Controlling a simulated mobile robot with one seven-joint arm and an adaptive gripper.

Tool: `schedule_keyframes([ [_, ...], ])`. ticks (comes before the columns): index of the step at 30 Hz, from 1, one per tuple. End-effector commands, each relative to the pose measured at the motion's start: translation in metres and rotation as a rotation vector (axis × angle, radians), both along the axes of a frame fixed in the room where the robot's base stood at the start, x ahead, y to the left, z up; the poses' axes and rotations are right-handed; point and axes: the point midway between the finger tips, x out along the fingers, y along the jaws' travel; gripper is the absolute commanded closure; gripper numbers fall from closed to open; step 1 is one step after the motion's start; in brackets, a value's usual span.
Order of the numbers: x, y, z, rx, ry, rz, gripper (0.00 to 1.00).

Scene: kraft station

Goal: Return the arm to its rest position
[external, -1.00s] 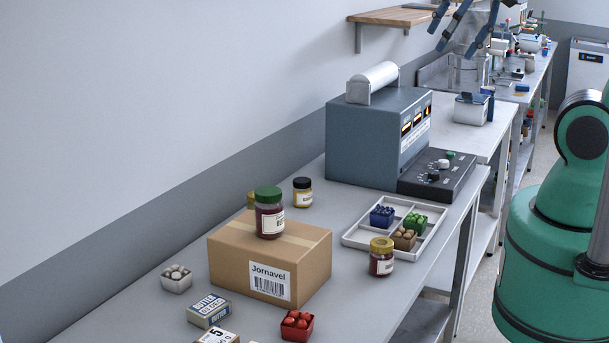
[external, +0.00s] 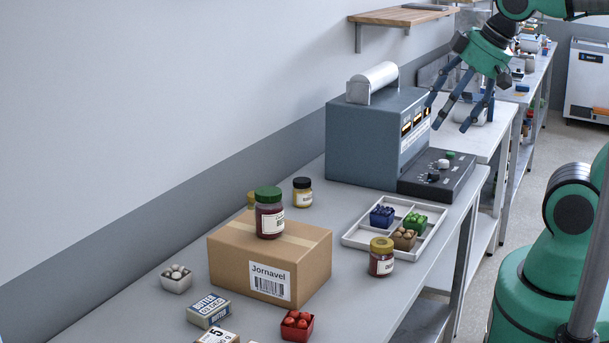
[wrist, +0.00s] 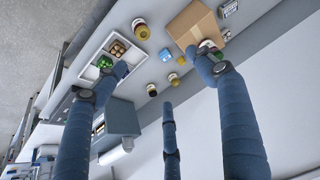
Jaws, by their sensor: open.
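My gripper (external: 460,97) hangs in the air at the upper right of the external view, above the far end of the grey machine. Its blue fingers are spread, open and empty, pointing down. In the wrist view the fingers of my gripper (wrist: 160,95) reach up the picture with nothing between them. The bench, the cardboard box (wrist: 195,28) and the tray (wrist: 97,55) lie well beyond the fingertips.
The grey machine (external: 365,140) with its control panel stands on the bench. Nearby are a white tray (external: 353,238), a yellow-lidded jar (external: 381,262), and the Jornavel box (external: 235,262) bearing a green-lidded jar (external: 269,217). A wooden shelf (external: 390,16) juts from the wall.

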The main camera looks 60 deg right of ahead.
Motion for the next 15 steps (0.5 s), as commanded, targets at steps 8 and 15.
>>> schedule_keyframes([
  [8,0.0001,0.0000,-0.0153,0.000,0.000,0.000,0.30],
  [15,0.0002,0.0000,-0.0143,0.000,-0.001,0.000,0.30],
])
